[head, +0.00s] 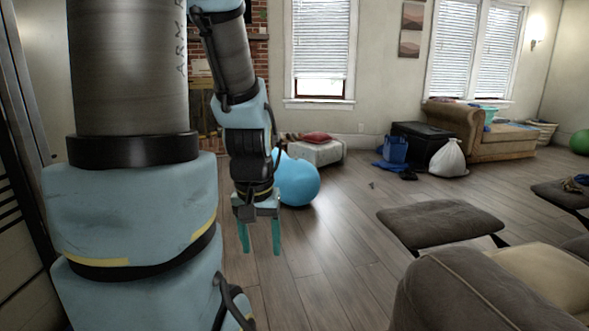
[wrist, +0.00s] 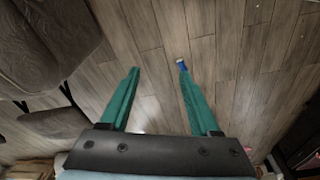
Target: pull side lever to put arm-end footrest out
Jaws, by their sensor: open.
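The brown-grey reclining sofa (head: 470,290) is at the bottom right of the head view, its near arm closest to me. The arm-end footrest (head: 440,222) is a padded panel standing out in front of the seat, raised above the floor. No side lever can be made out. My gripper (head: 260,248) hangs open and empty over bare floor, left of the sofa and footrest and apart from both. In the wrist view my gripper's (wrist: 158,70) two teal fingers are spread, with sofa upholstery (wrist: 45,40) at the upper left and the footrest panel (wrist: 55,122) below it.
A second footrest (head: 562,194) is also out at the right edge. A blue ball (head: 297,182) lies behind my gripper. A small blue-and-white thing (wrist: 181,63) shows by one fingertip. The wood floor (head: 330,260) between gripper and sofa is clear.

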